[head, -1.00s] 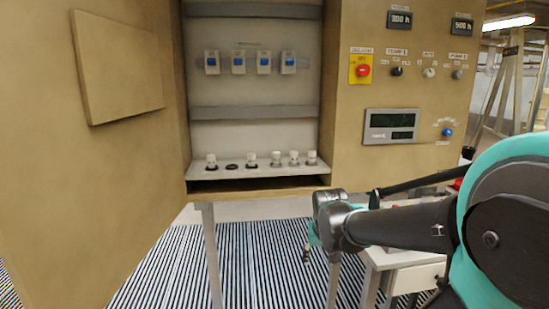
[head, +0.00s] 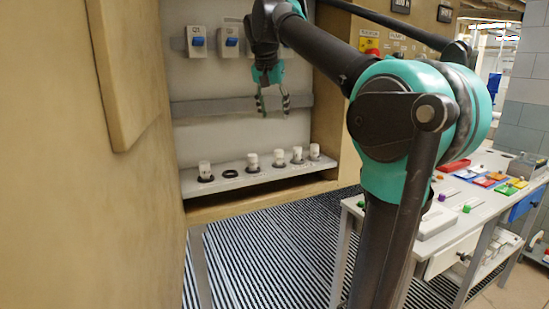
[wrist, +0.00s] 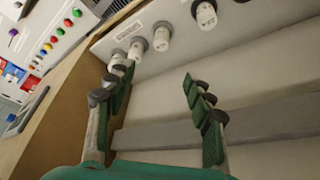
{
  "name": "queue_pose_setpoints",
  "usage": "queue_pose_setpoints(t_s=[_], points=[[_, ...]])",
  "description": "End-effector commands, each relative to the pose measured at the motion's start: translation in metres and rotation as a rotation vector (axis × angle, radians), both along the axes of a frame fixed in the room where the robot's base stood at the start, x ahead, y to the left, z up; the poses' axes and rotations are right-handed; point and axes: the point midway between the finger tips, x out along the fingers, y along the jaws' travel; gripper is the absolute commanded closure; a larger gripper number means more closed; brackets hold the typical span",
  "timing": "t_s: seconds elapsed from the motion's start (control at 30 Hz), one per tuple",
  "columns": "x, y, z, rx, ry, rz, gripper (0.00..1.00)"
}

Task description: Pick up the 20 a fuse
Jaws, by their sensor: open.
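Several white cylindrical fuses stand upright in a row on the shelf of the open cabinet. In the head view they are a far-left fuse (head: 205,169), then a fuse (head: 252,160), a fuse (head: 279,155), a fuse (head: 297,153) and a far-right fuse (head: 314,150). I cannot read which is the 20 A fuse. My gripper (head: 273,108) is open and empty, pointing down above the row, inside the cabinet. In the wrist view my gripper (wrist: 152,78) has its fingers wide apart. A fuse (wrist: 161,36) and another fuse (wrist: 205,15) lie beyond the fingertips.
A dark empty socket (head: 230,173) is between the two leftmost fuses. Blue-switched breakers (head: 197,42) hang above, over a grey rail (head: 215,104). The cabinet's wooden door (head: 125,200) stands at left. A white bench (head: 395,220) with coloured parts is at right.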

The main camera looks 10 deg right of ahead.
Motion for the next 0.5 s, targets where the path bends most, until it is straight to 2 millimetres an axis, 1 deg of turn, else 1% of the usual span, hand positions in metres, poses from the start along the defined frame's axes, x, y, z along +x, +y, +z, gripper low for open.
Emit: queue_pose_setpoints(t_s=[0.5], points=[[0.032, -0.017, -0.089, -0.001, 0.0, 0.0, 0.47]])
